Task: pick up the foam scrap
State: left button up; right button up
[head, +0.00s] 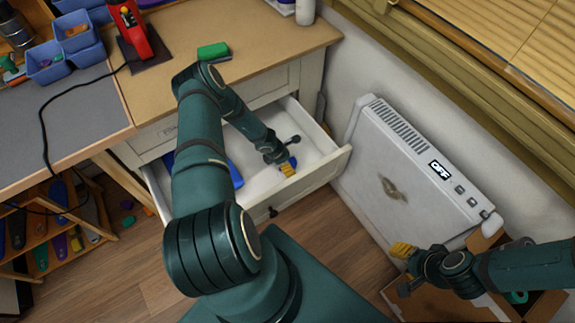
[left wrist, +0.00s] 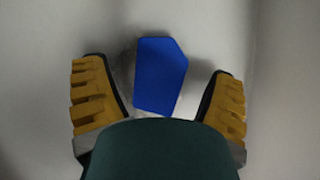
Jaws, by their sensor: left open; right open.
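A blue foam scrap (left wrist: 161,76) with cut corners lies on the pale drawer floor in the left wrist view. It sits between and a little beyond the two yellow-padded fingers of my left gripper (left wrist: 158,95), which is open and not touching it. In the head view my left gripper (head: 290,153) reaches down into the open drawer (head: 313,147), and only a small bit of blue shows by its fingers. My right gripper (head: 403,268) is open and empty at the lower right, over a cardboard box (head: 542,305).
Another blue item (head: 235,174) lies in the drawer, partly behind my left arm. A white heater (head: 415,165) reading OFF stands right of the drawer. A green block (head: 213,51), a red tool (head: 135,38) and blue bins (head: 48,62) are on the worktop. Small scraps lie on the floor.

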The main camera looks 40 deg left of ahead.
pick_arm(q)
jog(key=shift+f, duration=0.1)
jog(key=c, duration=0.9)
